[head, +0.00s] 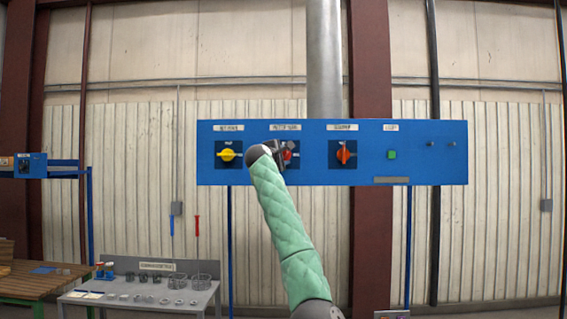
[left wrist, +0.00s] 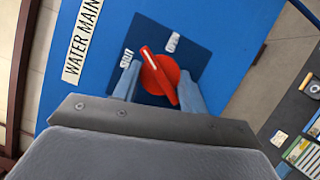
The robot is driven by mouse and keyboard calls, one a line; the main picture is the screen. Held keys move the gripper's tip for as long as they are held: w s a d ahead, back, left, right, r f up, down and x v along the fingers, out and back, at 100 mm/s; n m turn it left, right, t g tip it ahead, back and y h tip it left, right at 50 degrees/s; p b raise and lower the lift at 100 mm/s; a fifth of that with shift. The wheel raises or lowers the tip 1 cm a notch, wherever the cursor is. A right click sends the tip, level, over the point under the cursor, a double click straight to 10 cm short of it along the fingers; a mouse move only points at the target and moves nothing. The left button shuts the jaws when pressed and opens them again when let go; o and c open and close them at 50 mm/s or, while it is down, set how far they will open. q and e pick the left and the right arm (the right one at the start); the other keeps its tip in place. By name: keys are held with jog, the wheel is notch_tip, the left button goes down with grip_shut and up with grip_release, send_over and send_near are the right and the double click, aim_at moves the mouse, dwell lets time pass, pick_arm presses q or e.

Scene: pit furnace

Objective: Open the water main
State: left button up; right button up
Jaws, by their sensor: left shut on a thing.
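The water main switch is a red round knob with a raised bar (left wrist: 157,75) on a dark square plate, beside a "WATER MAIN" label (left wrist: 82,35) in the left wrist view. The bar's white line points between the "SHUT" label (left wrist: 127,58) and a second small label (left wrist: 173,42) that is hard to read. My left gripper (left wrist: 158,88) has a finger on each side of the knob and is shut on it. In the head view my left gripper (head: 281,152) partly covers the red knob (head: 289,155) on the blue panel (head: 300,180). My right gripper is not in view.
A yellow knob (head: 228,155) sits left of it on the panel, and an orange-red knob (head: 346,154) and a green button (head: 392,155) sit right. A grey table (head: 140,303) with small parts stands at lower left. A wooden bench (head: 40,285) is beside it.

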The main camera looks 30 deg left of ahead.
pick_arm(q)
jog(key=m+g+b, duration=0.1)
jog(key=m+b, duration=0.1)
jog(key=m, duration=0.2)
jog(key=shift+f+g, duration=0.1)
jog(key=shift+g, duration=0.3)
jog(key=shift+m+g+b, duration=0.35)
jog(key=shift+m+g, duration=0.15)
jog(key=shift+m, duration=0.7)
jog(key=shift+r+m+g, duration=0.2)
jog(key=shift+m+g, duration=0.3)
jog(key=shift+m, duration=0.4)
jog(key=shift+m+g+y, duration=0.3)
jog(key=shift+m+y, duration=0.1)
jog(key=shift+m, duration=0.2)
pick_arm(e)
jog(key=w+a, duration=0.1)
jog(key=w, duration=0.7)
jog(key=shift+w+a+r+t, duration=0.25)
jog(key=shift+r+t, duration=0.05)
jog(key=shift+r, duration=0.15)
pick_arm(q)
jog(key=shift+d+r, duration=0.1)
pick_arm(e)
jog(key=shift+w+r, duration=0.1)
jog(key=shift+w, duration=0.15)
